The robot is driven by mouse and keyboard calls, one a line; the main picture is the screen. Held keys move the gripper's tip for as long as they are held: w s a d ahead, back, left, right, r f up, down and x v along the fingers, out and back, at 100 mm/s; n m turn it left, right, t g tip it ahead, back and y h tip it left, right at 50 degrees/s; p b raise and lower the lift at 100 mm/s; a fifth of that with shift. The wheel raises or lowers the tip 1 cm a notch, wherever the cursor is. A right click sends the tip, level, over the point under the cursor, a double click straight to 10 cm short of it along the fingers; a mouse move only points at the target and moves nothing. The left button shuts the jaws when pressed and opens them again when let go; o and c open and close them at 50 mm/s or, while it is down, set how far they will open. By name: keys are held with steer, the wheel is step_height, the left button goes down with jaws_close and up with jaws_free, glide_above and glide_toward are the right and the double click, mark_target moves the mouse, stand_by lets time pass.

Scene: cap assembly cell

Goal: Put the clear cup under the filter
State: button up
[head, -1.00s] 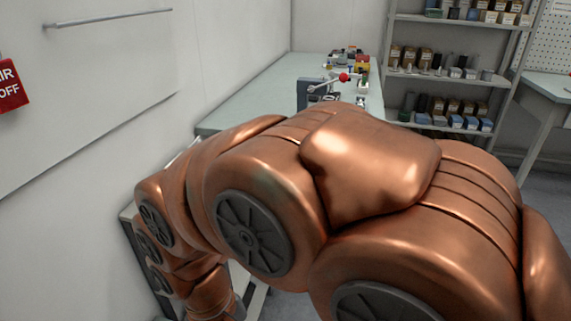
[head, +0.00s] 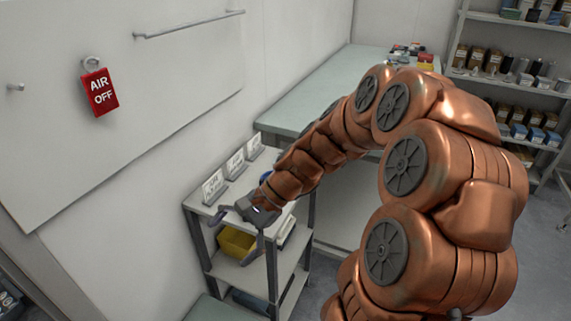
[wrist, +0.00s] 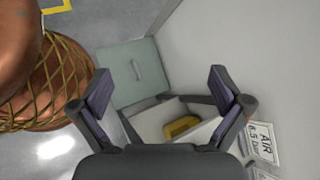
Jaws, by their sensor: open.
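I cannot make out the clear cup or the filter in either view. My gripper (head: 240,230) is open beside and over the front left of a small grey shelf cart (head: 195,204) in the head view. The wrist view shows its two fingers (wrist: 160,92) spread wide with nothing between them. Part of the cart top is hidden by my gripper and forearm in the head view.
Several white sign cards (head: 213,187) stand on the cart's top along the wall. A yellow bin (head: 237,243) sits on a lower shelf, also in the wrist view (wrist: 182,127). A long green bench (head: 290,110) lies behind; loaded shelves (head: 510,87) stand at the back right.

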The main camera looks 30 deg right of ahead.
steer(key=w+d+r+m+t+y+p, duration=0.1)
steer(key=w+d+r+m+t+p, duration=0.3)
steer(key=w+d+m, duration=0.55)
steer(key=m+t+h+p, duration=0.1)
steer(key=m+t+h, duration=0.2)
steer(key=m+t, duration=0.4)
glide_toward(274, 161)
steer(key=shift+d+p+x, duration=0.2)
steer(key=shift+p+x, duration=0.5)
steer(key=shift+x, duration=2.7)
steer(key=shift+f, duration=0.1)
steer(key=c, duration=1.1)
steer(key=shift+o, duration=0.2)
